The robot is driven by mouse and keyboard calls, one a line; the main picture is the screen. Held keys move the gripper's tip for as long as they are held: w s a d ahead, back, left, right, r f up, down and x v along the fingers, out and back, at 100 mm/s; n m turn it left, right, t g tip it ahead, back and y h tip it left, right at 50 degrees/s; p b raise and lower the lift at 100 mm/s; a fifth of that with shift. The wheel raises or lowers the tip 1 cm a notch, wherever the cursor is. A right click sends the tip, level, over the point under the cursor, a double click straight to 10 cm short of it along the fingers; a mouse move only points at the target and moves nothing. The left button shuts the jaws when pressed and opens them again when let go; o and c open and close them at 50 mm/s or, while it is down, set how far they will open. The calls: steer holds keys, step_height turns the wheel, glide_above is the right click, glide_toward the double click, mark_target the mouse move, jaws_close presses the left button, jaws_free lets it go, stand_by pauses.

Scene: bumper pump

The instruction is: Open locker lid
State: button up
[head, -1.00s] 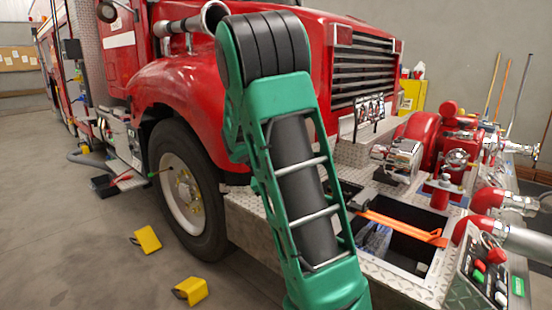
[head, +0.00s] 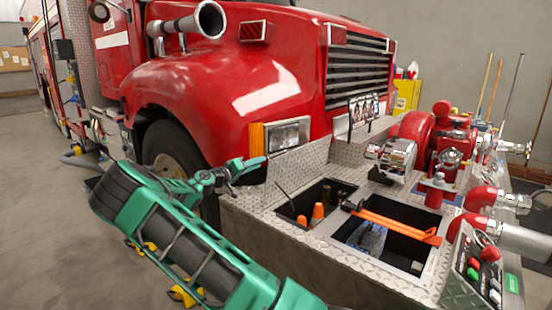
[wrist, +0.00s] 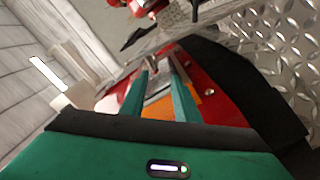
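The locker lid (head: 297,166), a diamond-plate panel, stands raised at the back left of an uncovered compartment (head: 290,208) in the bumper. Orange cones (head: 318,212) and a dark cylinder show inside. My gripper (head: 250,170) is just left of the raised lid, in front of the truck's headlight. In the wrist view my gripper (wrist: 161,72) shows two green fingers apart, with nothing seen held between them. Diamond plate (wrist: 280,60) fills the right of that view. Whether a finger touches the lid cannot be told.
A second open compartment (head: 385,265) with an orange strap (head: 400,226) across it lies to the right. The red pump (head: 440,140) and control panel (head: 482,270) stand further right. The truck's fender (head: 200,85) rises behind my arm. Yellow wheel chocks (head: 185,294) lie on the floor.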

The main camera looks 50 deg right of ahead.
mark_target(274, 156)
steer(key=d, duration=1.1)
steer(key=shift+w+d+r, duration=0.1)
steer(key=shift+w+r, duration=0.15)
steer(key=shift+w, duration=0.05)
steer(key=shift+c, duration=0.6)
jaws_close()
